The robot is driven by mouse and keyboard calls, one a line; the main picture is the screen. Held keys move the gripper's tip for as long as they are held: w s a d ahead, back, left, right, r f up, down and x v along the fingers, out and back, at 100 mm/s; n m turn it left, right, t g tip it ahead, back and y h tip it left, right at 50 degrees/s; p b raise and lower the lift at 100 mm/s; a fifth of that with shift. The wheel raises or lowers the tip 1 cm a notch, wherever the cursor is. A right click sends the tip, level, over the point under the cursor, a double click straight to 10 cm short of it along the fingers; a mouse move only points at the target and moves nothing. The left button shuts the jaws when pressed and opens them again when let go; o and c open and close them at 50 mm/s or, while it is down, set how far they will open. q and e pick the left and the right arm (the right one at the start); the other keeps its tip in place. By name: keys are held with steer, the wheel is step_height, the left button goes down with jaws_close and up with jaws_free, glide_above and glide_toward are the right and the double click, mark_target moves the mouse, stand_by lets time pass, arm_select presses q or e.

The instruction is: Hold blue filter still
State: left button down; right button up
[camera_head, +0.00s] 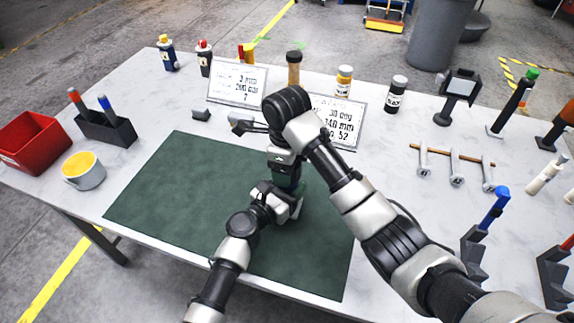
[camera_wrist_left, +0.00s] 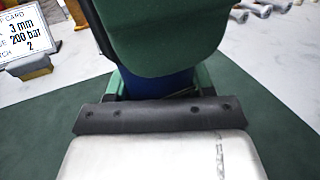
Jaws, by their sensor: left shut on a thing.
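The blue filter (camera_wrist_left: 158,82) shows in the left wrist view only as a dark blue strip below a large dark green block (camera_wrist_left: 165,35). My left gripper (camera_head: 287,203) is shut at the filter, low over the green mat (camera_head: 170,190); its dark jaw edge also shows in the left wrist view. Green walls (camera_wrist_left: 205,78) stand beside the blue part. In the head view, the filter is hidden by my arms, and only a dark green piece (camera_head: 286,176) shows above my left gripper.
Two cards (camera_head: 237,83) stand behind the mat. A red bin (camera_head: 35,142), a yellow-topped cup (camera_head: 84,171) and a marker holder (camera_head: 107,128) are at left. Bottles, a hammer rack (camera_head: 452,155) and upright tools are at right. The mat's left side is clear.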

steer(key=m, duration=0.4)
steer(key=shift+w+r, duration=0.1)
